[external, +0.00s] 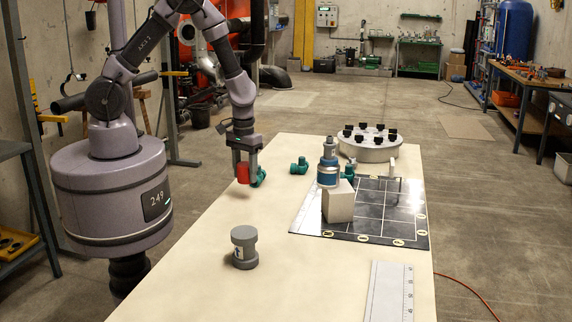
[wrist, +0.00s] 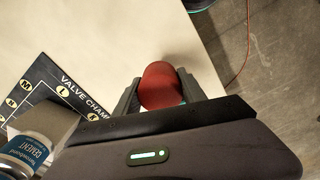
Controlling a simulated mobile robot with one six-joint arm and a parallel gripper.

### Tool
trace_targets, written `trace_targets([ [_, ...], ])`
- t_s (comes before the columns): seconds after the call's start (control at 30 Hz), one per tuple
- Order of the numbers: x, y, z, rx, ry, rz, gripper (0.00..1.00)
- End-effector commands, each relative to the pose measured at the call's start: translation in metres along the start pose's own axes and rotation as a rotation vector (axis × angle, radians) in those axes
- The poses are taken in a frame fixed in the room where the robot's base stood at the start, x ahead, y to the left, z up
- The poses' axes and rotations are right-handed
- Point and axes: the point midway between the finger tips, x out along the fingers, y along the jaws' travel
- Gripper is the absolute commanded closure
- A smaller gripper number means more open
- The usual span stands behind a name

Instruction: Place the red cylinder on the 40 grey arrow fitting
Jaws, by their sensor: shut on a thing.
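My gripper (external: 245,166) is shut on the red cylinder (external: 242,174) and holds it over the far left part of the pale table. In the wrist view the red cylinder (wrist: 161,84) sits between the two dark fingers. A grey fitting (external: 244,248) with flanged ends stands upright on the table, nearer the camera than my gripper. It has a small white mark on its side, but I cannot read a number or arrow. The grey fitting is not visible in the wrist view.
A teal fitting (external: 260,176) shows just behind the held cylinder; another (external: 299,166) lies to its right. A blue cement can (external: 328,175) stands on a pale block (external: 338,204) at the black mat (external: 375,222). A white ruled strip (external: 391,292) lies at the front right.

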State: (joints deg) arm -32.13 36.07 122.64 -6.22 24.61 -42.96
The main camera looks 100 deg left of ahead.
Motion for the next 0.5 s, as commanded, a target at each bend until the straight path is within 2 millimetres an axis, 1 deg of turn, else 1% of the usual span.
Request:
trace_targets([
  [0.03, -0.007, 0.012, 0.014, 0.071, 0.001, 0.001, 1.0],
  [0.17, -0.023, 0.04, 0.059, 0.303, 0.001, 0.001, 1.0],
  [0.2, -0.028, 0.048, 0.075, 0.386, 0.001, 0.001, 1.0],
  [0.27, -0.036, 0.06, 0.103, 0.523, 0.001, 0.001, 1.0],
  [0.3, -0.043, 0.066, 0.123, 0.618, 0.001, 0.001, 1.0],
  [0.37, -0.051, 0.073, 0.154, 0.767, 0.001, 0.001, 1.0],
  [0.4, -0.057, 0.075, 0.174, 0.864, 0.001, 0.001, 1.0],
  [0.5, -0.068, 0.076, 0.218, 1.084, 0.001, 0.001, 1.0],
])
